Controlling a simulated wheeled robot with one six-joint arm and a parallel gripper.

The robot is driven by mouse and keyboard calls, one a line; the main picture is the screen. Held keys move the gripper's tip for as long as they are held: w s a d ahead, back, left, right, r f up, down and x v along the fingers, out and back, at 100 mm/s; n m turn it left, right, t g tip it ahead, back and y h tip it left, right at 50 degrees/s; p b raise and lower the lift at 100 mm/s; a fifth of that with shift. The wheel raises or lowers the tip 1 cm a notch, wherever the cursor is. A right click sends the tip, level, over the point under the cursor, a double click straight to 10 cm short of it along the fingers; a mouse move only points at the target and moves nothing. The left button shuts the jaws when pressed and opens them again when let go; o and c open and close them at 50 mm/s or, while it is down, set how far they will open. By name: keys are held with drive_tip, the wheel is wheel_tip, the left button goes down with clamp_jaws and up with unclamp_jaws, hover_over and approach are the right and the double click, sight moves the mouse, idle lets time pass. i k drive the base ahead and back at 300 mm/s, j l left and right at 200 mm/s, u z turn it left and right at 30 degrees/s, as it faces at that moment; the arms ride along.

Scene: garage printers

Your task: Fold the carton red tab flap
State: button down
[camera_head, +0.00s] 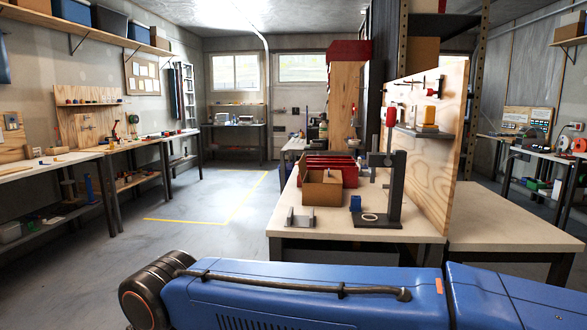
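A small brown cardboard carton (321,196) stands on the pale workbench (295,229), left of its middle. Its top looks open, with a dark inside showing. I cannot make out a red tab on its flaps at this size. A red box or tray (345,167) stands right behind the carton, and its red shows above the carton's rim. My gripper is not in view. Only a blue link of my arm crosses the bottom of the picture, in front of the bench.
On the bench, a grey bracket-like holder (300,218) lies in front of the carton. A blue block (355,203), a pale ring (370,217) and a dark upright stand (394,190) are to its right. A wooden panel (440,165) borders the bench.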

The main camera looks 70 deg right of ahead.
sight(302, 164)
drive_tip(key=i+u, duration=0.3)
drive_tip(key=i, duration=1.1)
drive_tip(key=i+j+z, duration=0.1)
drive_tip(key=i+z, duration=0.25)
drive_tip(key=i, duration=0.2)
drive_tip(key=i+j+z, duration=0.35)
drive_tip(key=i, duration=0.15)
drive_tip(key=l+z, duration=0.1)
drive_tip(key=z, duration=2.95)
drive_tip(key=j+z, duration=0.1)
